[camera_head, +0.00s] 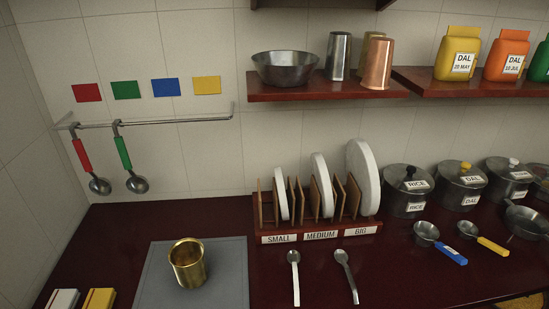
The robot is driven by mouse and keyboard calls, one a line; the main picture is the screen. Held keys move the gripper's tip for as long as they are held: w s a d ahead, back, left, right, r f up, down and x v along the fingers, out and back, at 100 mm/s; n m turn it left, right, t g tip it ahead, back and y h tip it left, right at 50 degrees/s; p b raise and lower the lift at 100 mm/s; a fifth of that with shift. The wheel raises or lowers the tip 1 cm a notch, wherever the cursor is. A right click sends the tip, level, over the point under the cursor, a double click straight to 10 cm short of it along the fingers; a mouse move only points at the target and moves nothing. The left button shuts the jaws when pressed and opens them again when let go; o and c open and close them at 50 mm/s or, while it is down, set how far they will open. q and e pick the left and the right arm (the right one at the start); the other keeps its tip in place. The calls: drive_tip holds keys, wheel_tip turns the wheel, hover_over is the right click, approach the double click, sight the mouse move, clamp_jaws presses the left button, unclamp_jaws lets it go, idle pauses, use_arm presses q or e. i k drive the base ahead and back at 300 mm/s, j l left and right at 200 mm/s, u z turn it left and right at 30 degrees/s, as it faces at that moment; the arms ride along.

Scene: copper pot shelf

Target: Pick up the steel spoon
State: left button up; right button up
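Two metal-coloured spoons lie on the dark red counter in front of the labelled plate rack, bowls toward the back and handles toward me. The left spoon (295,277) is paler and lies nearly straight. The right spoon (347,275) is greyer, with its handle slanting down to the right. I cannot tell for sure from colour which one is steel. They lie apart, with nothing on them. Neither of my grippers is in view.
A brass cup (188,263) stands on a grey mat (232,270) left of the spoons. The plate rack (318,234) is close behind them. Blue- and yellow-handled ladles (450,252) (492,245) lie right. Lidded pots (408,190) stand behind. A shelf (320,91) overhangs.

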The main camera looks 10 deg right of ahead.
sight(341, 256)
drive_tip(key=z, duration=1.05)
drive_tip(key=j+u, duration=0.1)
drive_tip(key=u, duration=1.2)
drive_tip(key=l+z, duration=0.15)
drive_tip(key=z, duration=0.2)
drive_tip(key=k+l+z, duration=0.1)
drive_tip(key=z, duration=0.2)
drive_tip(key=l+z, duration=0.35)
